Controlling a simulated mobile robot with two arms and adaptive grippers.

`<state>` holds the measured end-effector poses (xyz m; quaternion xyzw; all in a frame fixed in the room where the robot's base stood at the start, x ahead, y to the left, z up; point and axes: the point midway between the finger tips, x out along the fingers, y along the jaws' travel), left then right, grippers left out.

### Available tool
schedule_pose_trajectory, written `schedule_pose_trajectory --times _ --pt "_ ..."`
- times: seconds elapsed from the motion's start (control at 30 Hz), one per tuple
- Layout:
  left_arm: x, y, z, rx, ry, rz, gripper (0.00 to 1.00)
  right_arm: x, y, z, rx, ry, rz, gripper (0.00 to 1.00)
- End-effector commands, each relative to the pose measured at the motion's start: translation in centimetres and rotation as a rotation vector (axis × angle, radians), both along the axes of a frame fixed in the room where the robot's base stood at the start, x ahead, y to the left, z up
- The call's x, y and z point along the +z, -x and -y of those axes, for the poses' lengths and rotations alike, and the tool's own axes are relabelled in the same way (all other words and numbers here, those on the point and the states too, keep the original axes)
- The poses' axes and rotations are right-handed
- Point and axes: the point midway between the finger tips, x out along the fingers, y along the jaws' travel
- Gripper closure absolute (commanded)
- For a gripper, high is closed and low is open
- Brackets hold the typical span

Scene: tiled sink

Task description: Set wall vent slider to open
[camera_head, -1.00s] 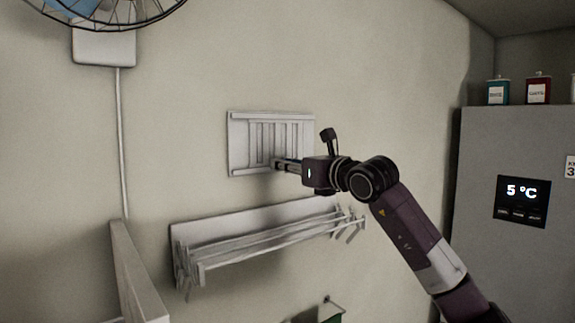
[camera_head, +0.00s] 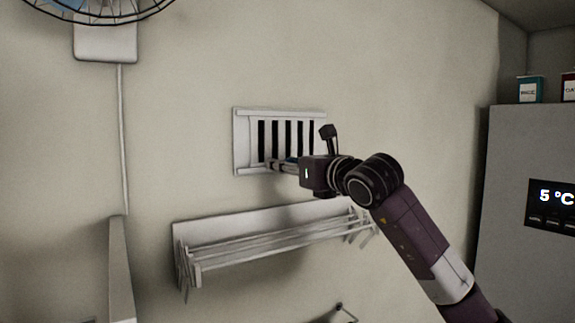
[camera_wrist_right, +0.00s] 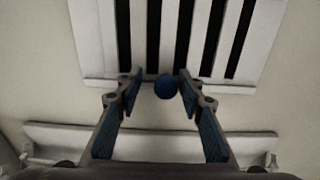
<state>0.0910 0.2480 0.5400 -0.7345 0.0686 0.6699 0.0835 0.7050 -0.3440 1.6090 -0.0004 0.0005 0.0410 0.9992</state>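The white wall vent (camera_head: 243,140) is on the wall in the middle of the head view, with dark gaps showing between its slats. In the right wrist view the vent (camera_wrist_right: 262,40) fills the upper part, with wide dark slots. A round blue knob (camera_wrist_right: 166,87) sits at the vent's lower edge. My right gripper (camera_head: 275,165) is at the vent's lower part. In the right wrist view its fingers (camera_wrist_right: 159,86) stand apart on either side of the knob, with small gaps visible. My left gripper is not in view.
A white wall drying rack (camera_head: 265,235) is below the vent and my right arm. A grey fridge (camera_head: 510,170) stands at the right. A fan (camera_head: 100,12) and its cable are at the upper left.

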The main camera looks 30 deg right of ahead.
Motion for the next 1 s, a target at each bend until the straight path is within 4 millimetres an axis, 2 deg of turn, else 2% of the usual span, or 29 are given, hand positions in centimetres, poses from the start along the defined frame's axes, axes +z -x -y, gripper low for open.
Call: schedule_pose_trajectory --times 0.1,0.27,0.37,0.7,0.83,1.0 --pt "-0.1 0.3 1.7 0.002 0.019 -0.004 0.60 0.0 0.0 0.1 -0.002 0.000 0.001 0.65" --pt "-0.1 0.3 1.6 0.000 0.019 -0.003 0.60 0.0 1.0 0.3 -0.003 0.002 0.001 0.65" --pt "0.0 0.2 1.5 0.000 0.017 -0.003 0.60 0.1 2.5 0.4 -0.004 0.003 0.002 0.65" --pt "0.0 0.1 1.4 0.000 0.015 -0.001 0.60 0.0 9.1 0.7 -0.002 0.005 0.000 0.65" --pt "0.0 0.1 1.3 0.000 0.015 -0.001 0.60 0.0 10.9 0.9 -0.002 0.002 0.000 0.65" --pt "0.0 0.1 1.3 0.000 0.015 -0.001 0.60 0.0 11.9 0.9 0.000 0.001 0.000 0.65"
